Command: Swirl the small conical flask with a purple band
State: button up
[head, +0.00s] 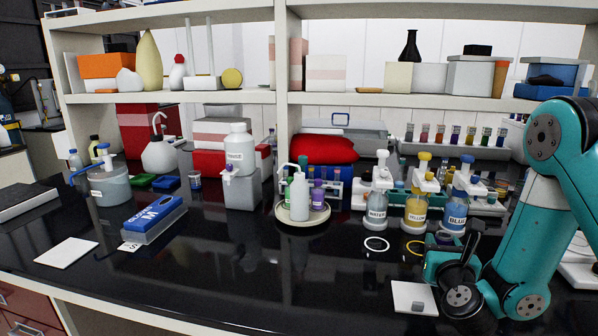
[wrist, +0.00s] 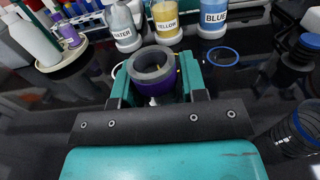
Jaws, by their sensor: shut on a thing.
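The small conical flask (wrist: 152,65) shows in the wrist view from above, as a thick grey rim with a purple band (wrist: 158,100) below it. My gripper (wrist: 155,85) is shut on it, with one teal finger on each side of the neck. The flask's lower body is mostly hidden by the gripper, so I cannot tell whether its base touches the bench. In the head view my gripper (head: 440,262) is low over the right front of the bench, and my wrist hides the flask.
Bottles labelled WATER (head: 376,212), YELLOW (head: 415,212) and BLUE (head: 455,212) stand just behind my gripper. A white tile (head: 402,290) with a small grey block lies in front. A round tray (head: 291,219) holds several bottles. The bench's front middle is clear.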

jog(key=a, duration=0.4)
jog(key=d, duration=0.5)
jog(key=shift+d, duration=0.2)
jog(key=shift+a+f, duration=0.1)
jog(key=shift+a, duration=0.4)
jog(key=shift+d, duration=0.2)
jog(key=shift+a, duration=0.1)
